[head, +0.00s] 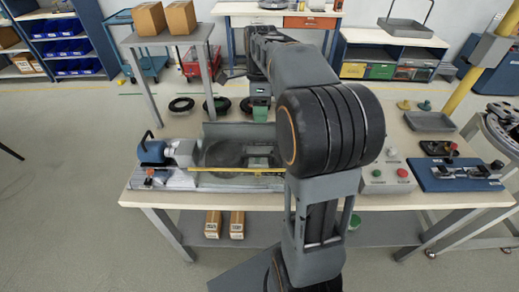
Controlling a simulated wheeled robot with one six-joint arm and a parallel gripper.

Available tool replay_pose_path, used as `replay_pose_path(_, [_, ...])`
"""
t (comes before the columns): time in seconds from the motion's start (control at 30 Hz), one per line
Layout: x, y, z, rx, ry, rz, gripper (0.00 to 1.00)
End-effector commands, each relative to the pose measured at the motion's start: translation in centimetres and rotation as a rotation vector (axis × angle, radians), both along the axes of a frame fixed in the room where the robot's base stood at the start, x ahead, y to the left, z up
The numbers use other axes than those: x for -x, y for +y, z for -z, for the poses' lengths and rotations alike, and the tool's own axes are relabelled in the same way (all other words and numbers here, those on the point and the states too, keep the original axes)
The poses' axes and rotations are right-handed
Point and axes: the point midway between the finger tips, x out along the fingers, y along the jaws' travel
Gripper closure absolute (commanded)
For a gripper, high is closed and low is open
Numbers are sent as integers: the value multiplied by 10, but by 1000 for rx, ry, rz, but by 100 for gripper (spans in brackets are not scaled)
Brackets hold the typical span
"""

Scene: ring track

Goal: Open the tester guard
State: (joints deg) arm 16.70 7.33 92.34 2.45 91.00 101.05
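The tester (180,178) lies along the front left of the workbench, with a blue motor-like unit (152,152) and a dark lever at its left end. Its guard (222,131) looks like a greyish see-through cover over the bed, with a yellow strip (235,171) along the low front edge. The guard appears down over the bed. My arm rises to the right of the tester and hides its right end. My forearm reaches away over the bench's back edge. My gripper is at the far end of it; its fingers cannot be made out.
A raised shelf (170,37) with two cardboard boxes stands behind the tester. Black rings (182,104) and a green-topped container (260,108) lie near the back edge. A button box (388,177) and a blue fixture (455,175) stand at the right.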

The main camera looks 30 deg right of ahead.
Motion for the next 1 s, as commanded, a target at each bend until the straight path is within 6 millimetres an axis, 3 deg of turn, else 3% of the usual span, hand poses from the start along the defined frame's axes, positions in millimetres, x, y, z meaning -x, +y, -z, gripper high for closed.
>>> replay_pose_path(0.6, [17,10,101,2,10,26,62])
replay_pose_path(0.8, [20,12,122,2,9,25,62])
replay_pose_path(1.0, [21,12,131,3,7,25,62])
